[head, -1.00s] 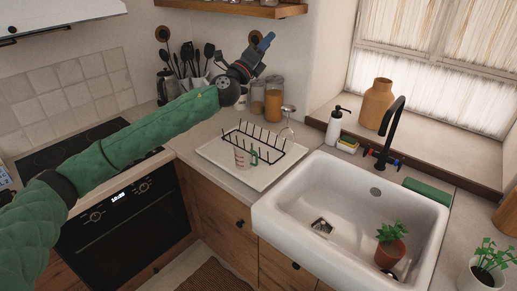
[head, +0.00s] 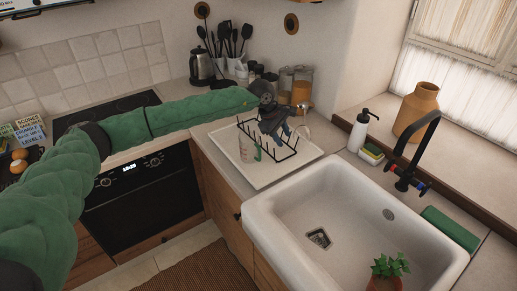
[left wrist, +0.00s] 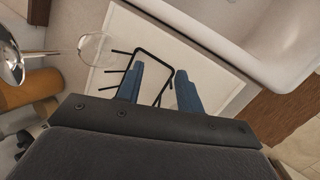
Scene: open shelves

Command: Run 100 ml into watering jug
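A clear jug with red marks and a green handle (head: 246,150) stands at the front of the black wire drying rack (head: 292,153), on a white tray (head: 262,180). My left gripper (head: 284,131) is over the rack, right of the jug. In the left wrist view its blue fingers (left wrist: 160,70) are apart, with rack wire showing between and beyond them and nothing held. The jug is not visible there. The black tap (head: 416,152) stands behind the white sink (head: 285,218). My right gripper is out of view.
A clear glass (head: 303,134) stands by the rack, close to my left gripper; it also shows in the left wrist view (left wrist: 97,48). Jars (head: 301,92) stand behind. A potted plant (head: 388,267) is in the sink; the rest of the basin is clear.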

